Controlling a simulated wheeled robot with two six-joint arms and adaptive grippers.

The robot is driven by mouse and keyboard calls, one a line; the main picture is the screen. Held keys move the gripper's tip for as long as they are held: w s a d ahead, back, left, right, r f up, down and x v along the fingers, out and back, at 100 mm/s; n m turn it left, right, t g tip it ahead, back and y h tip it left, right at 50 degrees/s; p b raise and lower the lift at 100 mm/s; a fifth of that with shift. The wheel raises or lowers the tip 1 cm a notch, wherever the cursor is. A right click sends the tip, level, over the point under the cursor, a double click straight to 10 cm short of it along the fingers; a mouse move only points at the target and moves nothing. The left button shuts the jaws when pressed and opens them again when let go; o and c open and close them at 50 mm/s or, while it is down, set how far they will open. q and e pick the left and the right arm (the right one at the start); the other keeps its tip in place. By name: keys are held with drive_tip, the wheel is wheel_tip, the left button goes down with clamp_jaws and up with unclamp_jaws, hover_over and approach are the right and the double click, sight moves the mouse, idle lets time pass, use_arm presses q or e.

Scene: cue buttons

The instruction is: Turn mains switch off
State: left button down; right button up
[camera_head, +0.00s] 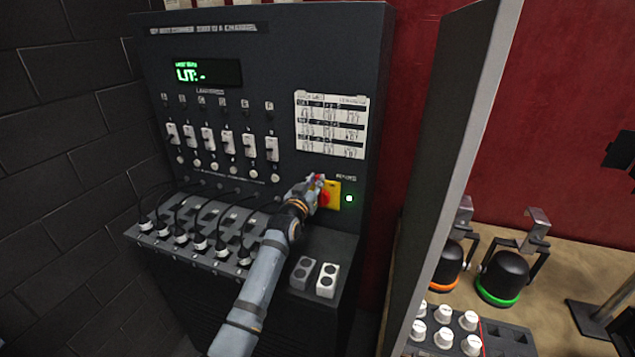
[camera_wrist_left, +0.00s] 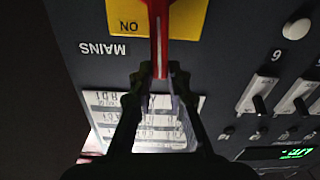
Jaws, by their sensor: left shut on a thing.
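The mains switch has a red handle (camera_head: 325,199) on a yellow plate (camera_head: 335,192), at the lower right of the dark panel in the head view. In the left wrist view, which is upside down, the red handle (camera_wrist_left: 159,40) stands in front of the yellow plate (camera_wrist_left: 187,20), with "ON" and "MAINS" readable. My left gripper (camera_head: 314,190) reaches it from the lower left. Its fingers (camera_wrist_left: 158,82) are shut on the handle and partly hide it. My right gripper is not in view.
A green lamp (camera_head: 349,198) glows right of the switch. The panel carries a row of white sliders (camera_head: 228,141), a lit display (camera_head: 207,73) and a paper chart (camera_head: 331,124). Black cables (camera_head: 200,241) plug in below. A grey partition (camera_head: 450,150) stands to the right.

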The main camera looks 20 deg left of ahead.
use_arm(q)
drive_tip(key=a+f+n+b, duration=0.3)
drive_tip(key=a+f+n, duration=0.5)
drive_tip(key=n, duration=0.9)
drive_tip(key=shift+w+f, duration=0.15)
drive_tip(key=shift+f, duration=0.3)
drive_tip(key=c, duration=1.3)
unclamp_jaws()
drive_tip(key=shift+f, duration=0.1)
drive_tip(key=s, duration=1.2)
drive_tip(key=shift+a, duration=0.2)
